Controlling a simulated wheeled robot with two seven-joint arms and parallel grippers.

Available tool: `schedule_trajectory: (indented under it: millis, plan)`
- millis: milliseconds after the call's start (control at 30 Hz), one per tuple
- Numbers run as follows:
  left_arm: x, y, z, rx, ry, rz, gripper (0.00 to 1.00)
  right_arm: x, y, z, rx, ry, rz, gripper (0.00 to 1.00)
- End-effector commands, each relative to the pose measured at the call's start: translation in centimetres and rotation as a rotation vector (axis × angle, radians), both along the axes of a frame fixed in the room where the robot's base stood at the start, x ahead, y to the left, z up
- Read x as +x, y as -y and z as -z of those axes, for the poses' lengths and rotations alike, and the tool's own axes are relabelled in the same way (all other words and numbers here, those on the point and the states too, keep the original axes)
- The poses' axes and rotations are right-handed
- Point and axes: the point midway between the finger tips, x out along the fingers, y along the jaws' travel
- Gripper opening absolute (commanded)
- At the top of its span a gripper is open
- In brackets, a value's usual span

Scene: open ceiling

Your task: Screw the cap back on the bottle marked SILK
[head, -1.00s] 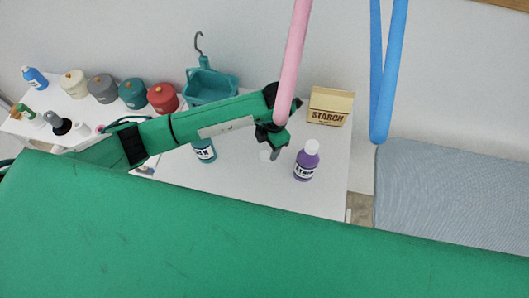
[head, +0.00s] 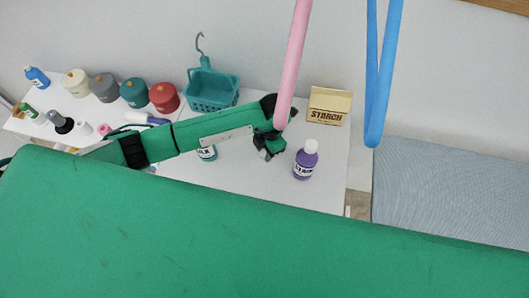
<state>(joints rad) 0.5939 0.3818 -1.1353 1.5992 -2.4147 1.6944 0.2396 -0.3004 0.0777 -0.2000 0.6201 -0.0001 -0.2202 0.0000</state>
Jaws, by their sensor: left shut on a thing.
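The teal bottle (head: 207,153) with a white label ending in "LK" stands on the white table. My left forearm hides its top, so I cannot see its mouth. My left gripper (head: 267,154) is low over the table, right of this bottle and left of the purple bottle. It is shut on the white cap, which the dark fingers hide from view. My right gripper is not in view.
A purple bottle (head: 306,161) with a white cap stands close right of the gripper. A STARCH box (head: 328,107) and a teal basket (head: 211,92) stand behind. Pink (head: 294,60) and blue (head: 376,85) hanging strips cross the view. The front table (head: 250,193) is clear.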

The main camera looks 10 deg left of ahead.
Motion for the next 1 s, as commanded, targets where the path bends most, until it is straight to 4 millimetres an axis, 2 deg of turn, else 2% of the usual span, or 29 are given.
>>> schedule_trajectory:
  millis: [333,500,667,900,1000]
  plan:
    - [0.1,0.0,-0.3,-0.001,0.001,0.000,0.10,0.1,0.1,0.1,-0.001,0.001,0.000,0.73]
    - [0.1,0.0,-2.0,-0.001,0.003,0.000,0.10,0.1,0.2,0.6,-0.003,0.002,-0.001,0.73]
    - [0.2,0.0,-5.7,-0.002,0.007,0.004,0.10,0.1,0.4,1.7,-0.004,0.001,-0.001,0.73]
    - [0.2,0.1,-13.6,-0.002,0.009,0.003,0.10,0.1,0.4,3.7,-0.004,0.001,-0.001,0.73]
    - [0.2,0.0,-16.0,0.001,0.006,0.002,0.10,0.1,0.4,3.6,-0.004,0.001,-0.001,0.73]
